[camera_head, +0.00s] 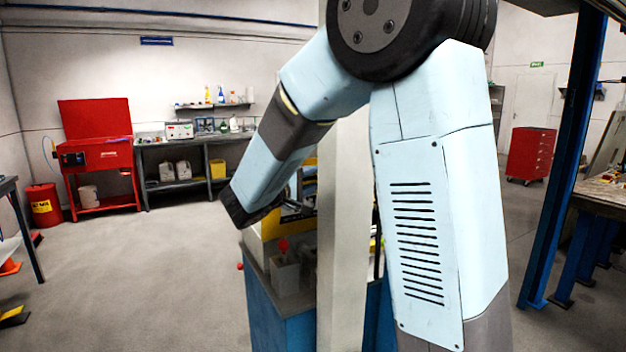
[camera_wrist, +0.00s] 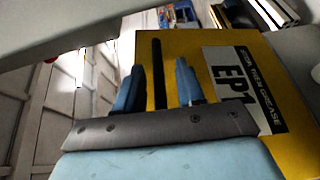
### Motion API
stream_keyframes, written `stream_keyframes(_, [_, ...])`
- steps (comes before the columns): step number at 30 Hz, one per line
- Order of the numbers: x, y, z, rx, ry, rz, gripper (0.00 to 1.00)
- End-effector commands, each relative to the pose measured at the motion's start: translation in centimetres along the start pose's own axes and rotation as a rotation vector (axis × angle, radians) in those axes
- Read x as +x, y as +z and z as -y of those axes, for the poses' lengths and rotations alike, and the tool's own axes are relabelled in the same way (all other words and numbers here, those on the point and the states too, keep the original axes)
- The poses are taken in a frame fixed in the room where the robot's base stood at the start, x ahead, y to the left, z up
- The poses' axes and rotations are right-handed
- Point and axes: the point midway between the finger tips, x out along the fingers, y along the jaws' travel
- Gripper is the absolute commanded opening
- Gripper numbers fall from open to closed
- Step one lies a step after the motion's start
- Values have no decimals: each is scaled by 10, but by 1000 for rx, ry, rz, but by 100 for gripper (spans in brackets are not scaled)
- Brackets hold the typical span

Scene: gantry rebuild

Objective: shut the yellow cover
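The yellow cover (camera_wrist: 240,39) fills the right of the wrist view as a flat panel. It bears a black-and-white label (camera_wrist: 236,88) reading "EP1" and "GREASE". A black upright bar (camera_wrist: 157,48), perhaps its handle, stands along the panel's left part. My gripper (camera_wrist: 159,68) has its two blue fingers apart, one on each side of this bar in the picture. I cannot tell whether either finger touches the bar. In the head view, yellow parts (camera_head: 271,226) show behind my arm, and my gripper's fingers cannot be made out there.
A blue cabinet (camera_head: 277,318) with a grey top stands under the yellow parts, partly behind a pale post (camera_head: 342,250). A small box with a red knob (camera_head: 283,245) sits on it. A blue upright (camera_head: 566,160) stands at right.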

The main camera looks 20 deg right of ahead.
Motion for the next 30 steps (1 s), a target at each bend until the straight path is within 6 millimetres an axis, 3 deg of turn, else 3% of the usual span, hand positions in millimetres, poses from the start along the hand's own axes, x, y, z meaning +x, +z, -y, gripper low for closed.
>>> stream_keyframes(5, [10,0,0,-1,1,1,38])
stream_keyframes(14, [11,0,0,-1,1,0,37])
stream_keyframes(25, [11,0,0,-1,0,0,2])
stream_keyframes(30, [11,0,1,-2,-1,1,0])
